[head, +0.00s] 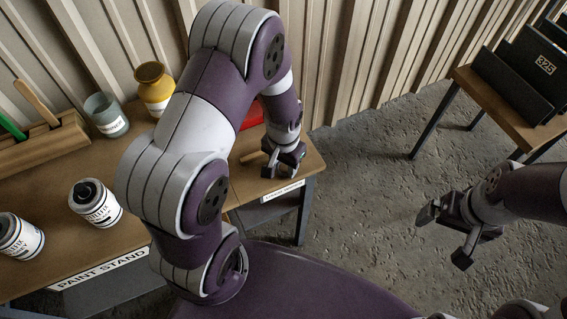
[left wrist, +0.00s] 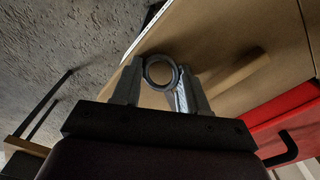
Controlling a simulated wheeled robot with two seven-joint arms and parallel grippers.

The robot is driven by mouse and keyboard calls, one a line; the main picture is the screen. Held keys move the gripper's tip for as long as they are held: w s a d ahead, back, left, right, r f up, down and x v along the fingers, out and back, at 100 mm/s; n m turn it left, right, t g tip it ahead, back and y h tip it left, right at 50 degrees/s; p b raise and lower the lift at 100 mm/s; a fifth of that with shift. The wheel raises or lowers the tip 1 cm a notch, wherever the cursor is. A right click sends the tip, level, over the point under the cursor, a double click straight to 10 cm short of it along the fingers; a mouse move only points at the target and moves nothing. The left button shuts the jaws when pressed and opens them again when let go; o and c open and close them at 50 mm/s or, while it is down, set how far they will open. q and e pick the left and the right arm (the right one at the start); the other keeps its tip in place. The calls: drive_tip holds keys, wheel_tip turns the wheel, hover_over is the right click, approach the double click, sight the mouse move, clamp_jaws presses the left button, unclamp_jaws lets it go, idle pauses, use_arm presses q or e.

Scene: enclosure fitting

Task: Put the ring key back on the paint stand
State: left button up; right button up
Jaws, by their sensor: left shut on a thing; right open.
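My left gripper (head: 283,168) is over the small wooden table at the right end of the paint stand (head: 55,180). In the left wrist view its fingers (left wrist: 163,88) are shut on the ring key (left wrist: 147,75), a grey metal ring with a paler ridged part below it. The key cannot be made out in the head view. The paint stand is a brown wooden top with a white "PAINT STAND" label on its front edge. My right gripper (head: 443,238) is open and empty over the concrete floor.
Paint tins (head: 95,203), a glass jar (head: 106,114), a yellow vase (head: 154,88) and a wooden rack (head: 45,145) stand on the paint stand. A red box (left wrist: 285,115) is beside my left gripper. A table with black holders (head: 512,85) stands at right.

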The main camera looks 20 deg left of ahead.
sight(285, 166)
use_arm(q)
drive_tip(key=shift+s+f, duration=0.4)
drive_tip(key=shift+f, duration=0.1)
drive_tip(key=o, duration=0.8)
drive_tip(key=shift+o, duration=1.2)
drive_tip(key=shift+s+f, duration=0.15)
use_arm(e)
drive_tip(key=shift+s+a+f, duration=0.1)
drive_tip(key=shift+f, duration=0.15)
use_arm(q)
drive_tip(key=r, duration=0.2)
drive_tip(key=w+r+p, duration=0.1)
drive_tip(key=r, duration=0.2)
drive_tip(key=shift+w+r, duration=0.2)
drive_tip(key=shift+r, duration=0.05)
drive_tip(key=s+r+n+t+p, duration=0.1)
drive_tip(key=s+r, duration=0.6)
drive_tip(key=r, duration=0.4)
drive_tip(key=shift+d+n+p, duration=0.15)
drive_tip(key=shift+n+p, duration=0.15)
use_arm(e)
drive_tip(key=shift+w+r, duration=0.2)
drive_tip(key=shift+r, duration=0.45)
drive_tip(key=shift+w+r, duration=0.2)
drive_tip(key=shift+r, duration=0.4)
